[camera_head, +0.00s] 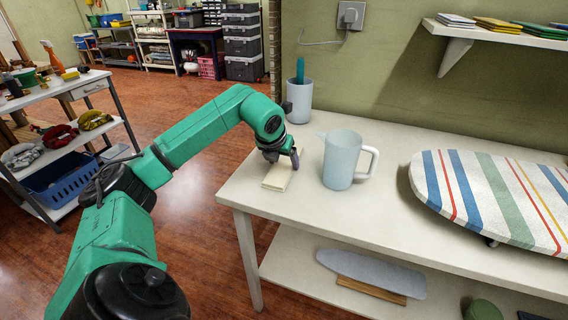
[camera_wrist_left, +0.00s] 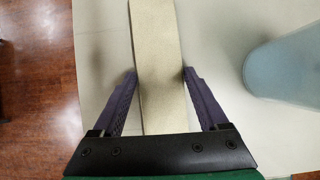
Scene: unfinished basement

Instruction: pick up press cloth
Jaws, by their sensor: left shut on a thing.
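The press cloth (camera_head: 277,178) is a folded cream cloth lying near the left end of the white table. It also shows as a long pale strip in the left wrist view (camera_wrist_left: 157,60). My left gripper (camera_head: 287,160) reaches down at the cloth from above. In the left wrist view its two purple fingers (camera_wrist_left: 160,76) stand on either side of the strip, shut on it, with the fingertips at its edges. The part of the cloth under the gripper's palm is hidden. My right gripper is in neither view.
A pale blue pitcher (camera_head: 340,160) stands just right of the cloth. A cup (camera_head: 299,102) holding a teal object stands behind. A striped ironing board (camera_head: 490,195) fills the right side. The table's left edge (camera_head: 228,193) is close to the cloth.

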